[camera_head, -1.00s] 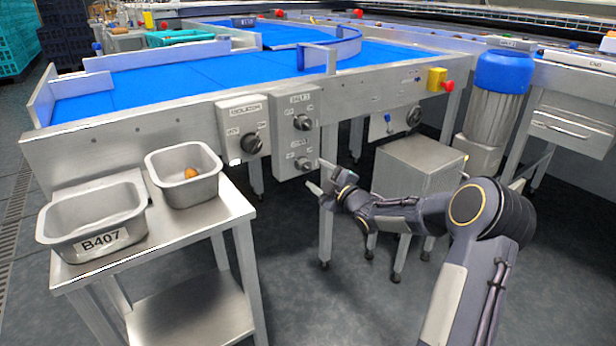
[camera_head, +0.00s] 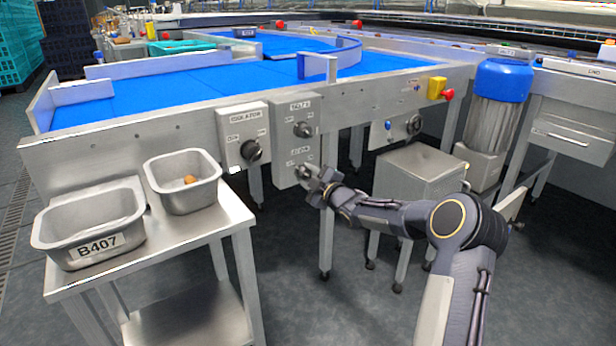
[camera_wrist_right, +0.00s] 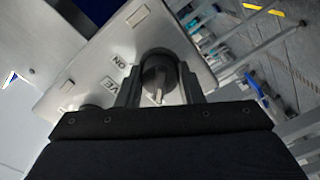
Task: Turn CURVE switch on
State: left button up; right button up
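The CURVE switch is the lower dark knob (camera_head: 303,170) on the grey two-knob panel (camera_head: 283,157) at the front of the belt table. In the right wrist view the knob (camera_wrist_right: 158,73) shows close up, with "ON" and the letters "VE" readable beside it. My right gripper (camera_head: 313,178) is at this knob. In the right wrist view its two fingers (camera_wrist_right: 160,88) stand on either side of the knob, apart from each other. I cannot tell if they touch it. The knob's pointer is hard to read. My left gripper is not in view.
The BELT knob (camera_head: 304,130) sits just above, and the ISOLATOR knob (camera_head: 251,150) is on the panel to the left. A steel stand with a B407 bin (camera_head: 88,250) and a smaller bin (camera_head: 182,205) is at the left. A steel box (camera_head: 420,178) stands right of the gripper.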

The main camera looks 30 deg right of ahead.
jog(key=shift+c, duration=0.6)
jog(key=shift+r+m+p, duration=0.1)
jog(key=shift+m+p, duration=0.6)
jog(key=m+p, duration=0.2)
jog(key=m, duration=0.1)
jog(key=shift+p, duration=0.3)
jog(key=m+p, duration=0.3)
jog(key=m, duration=0.3)
jog(key=shift+p, duration=0.3)
jog(key=m+p, duration=0.1)
jog(key=m, duration=0.3)
jog(key=shift+m+p, duration=0.75)
jog(key=shift+m, duration=0.95)
jog(key=shift+f, duration=0.2)
